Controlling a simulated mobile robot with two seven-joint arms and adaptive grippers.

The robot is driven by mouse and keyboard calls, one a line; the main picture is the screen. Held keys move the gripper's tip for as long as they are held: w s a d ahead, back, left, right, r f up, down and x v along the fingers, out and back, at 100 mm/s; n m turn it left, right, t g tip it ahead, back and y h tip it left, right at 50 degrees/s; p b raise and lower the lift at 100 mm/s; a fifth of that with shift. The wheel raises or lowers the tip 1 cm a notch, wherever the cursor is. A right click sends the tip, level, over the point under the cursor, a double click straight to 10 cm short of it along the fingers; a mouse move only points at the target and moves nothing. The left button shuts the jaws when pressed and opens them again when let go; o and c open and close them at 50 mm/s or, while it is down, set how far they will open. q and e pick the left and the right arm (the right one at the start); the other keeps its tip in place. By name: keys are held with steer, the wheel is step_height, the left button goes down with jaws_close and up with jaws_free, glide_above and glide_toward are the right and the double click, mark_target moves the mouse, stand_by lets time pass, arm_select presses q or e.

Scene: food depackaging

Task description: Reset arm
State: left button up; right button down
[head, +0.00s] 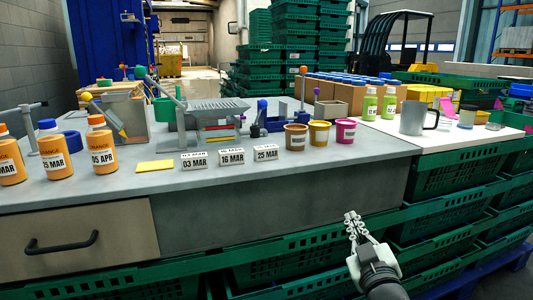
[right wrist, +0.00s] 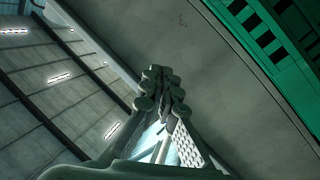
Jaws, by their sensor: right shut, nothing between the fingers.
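My right gripper (head: 355,222) points up in front of the workbench's front face, below the bench top, in the head view. Its fingers are shut and empty. The right wrist view shows the same gripper (right wrist: 160,85) with its fingertips together and nothing between them. My left gripper is in neither view.
The grey workbench (head: 300,172) carries orange bottles (head: 102,152), date blocks (head: 231,157), a yellow card (head: 155,167) and several cups (head: 319,133). Green crates (head: 438,216) stand below and to the right, close to my right arm. A metal mug (head: 412,118) stands on the white surface at right.

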steer(key=s+d+f+m+g+h, duration=0.1)
steer(key=s+d+f+g, duration=0.2)
steer(key=f, duration=0.5)
steer(key=s+d+f+m+g+h, duration=0.1)
steer(key=s+f+g, duration=0.2)
steer(key=s+f, duration=0.3)
steer(key=s+d+f+m+g, duration=0.1)
steer(key=s+d+f+g, duration=0.2)
steer(key=f, duration=0.6)
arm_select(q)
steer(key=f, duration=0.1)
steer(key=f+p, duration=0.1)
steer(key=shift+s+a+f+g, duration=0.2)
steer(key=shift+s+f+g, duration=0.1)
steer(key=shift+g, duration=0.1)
arm_select(e)
steer(key=s+f+g, duration=0.3)
steer(key=s+f, duration=0.3)
steer(key=s, duration=0.4)
steer(key=s+f+m+g, duration=0.1)
steer(key=s+f+g, duration=0.3)
steer(key=s, duration=0.5)
step_height(320, 180, down, 3)
steer(key=shift+s+d+r+y, duration=0.2)
steer(key=shift+s+y, duration=0.1)
steer(key=shift+s, duration=0.05)
